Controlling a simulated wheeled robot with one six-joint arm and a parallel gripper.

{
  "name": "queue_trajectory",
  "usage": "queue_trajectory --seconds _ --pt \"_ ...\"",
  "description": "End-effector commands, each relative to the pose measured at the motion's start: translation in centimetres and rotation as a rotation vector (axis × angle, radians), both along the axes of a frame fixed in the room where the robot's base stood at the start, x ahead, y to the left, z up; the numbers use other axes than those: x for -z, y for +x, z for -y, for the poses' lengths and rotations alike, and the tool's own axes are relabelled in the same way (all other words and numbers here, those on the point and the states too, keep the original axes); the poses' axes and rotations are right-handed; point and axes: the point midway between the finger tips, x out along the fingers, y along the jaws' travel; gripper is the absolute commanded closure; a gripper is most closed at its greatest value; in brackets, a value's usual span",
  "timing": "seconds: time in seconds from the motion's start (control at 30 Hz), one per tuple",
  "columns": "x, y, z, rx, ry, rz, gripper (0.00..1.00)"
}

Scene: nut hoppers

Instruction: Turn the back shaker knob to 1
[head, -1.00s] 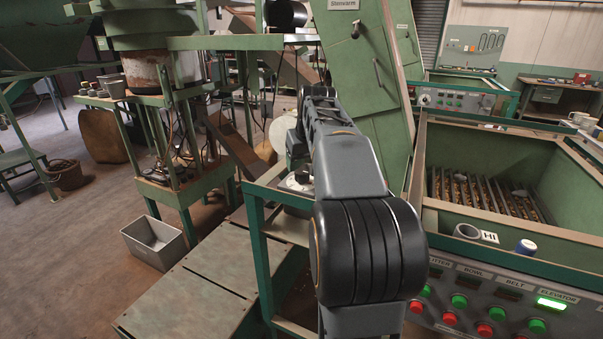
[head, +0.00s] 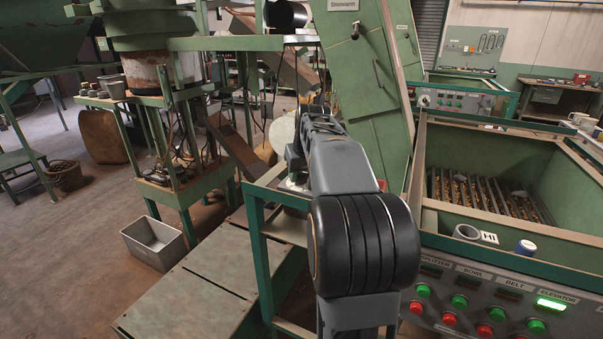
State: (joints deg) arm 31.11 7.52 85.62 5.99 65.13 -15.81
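My arm reaches forward over a green-framed stand in the middle of the head view. The far end with my gripper (head: 318,112) is small and mostly hidden behind my own arm links, so I cannot see its fingers. A pale plate (head: 294,186) on the stand shows only in part at the left edge of my arm; whether it carries the shaker knob I cannot tell. A small pale round knob (head: 425,100) shows on the control panel further back. No knob's number or pointer can be read.
A green bin (head: 560,190) with a slatted bed stands at right, with a grey button panel (head: 470,305) in front. A tall green elevator casing (head: 375,90) rises behind my arm. A grey tub (head: 153,240) sits on the floor at left, where floor is open.

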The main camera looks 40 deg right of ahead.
Motion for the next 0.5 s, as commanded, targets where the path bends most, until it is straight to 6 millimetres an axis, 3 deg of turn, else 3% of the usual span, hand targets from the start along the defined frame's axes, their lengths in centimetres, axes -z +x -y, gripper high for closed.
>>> queue_trajectory --seconds 0.27,0.5 --pt "-0.03 -0.01 0.01 0.000 0.000 0.000 0.82" --pt "-0.05 0.00 -0.04 0.025 0.000 0.000 0.83"
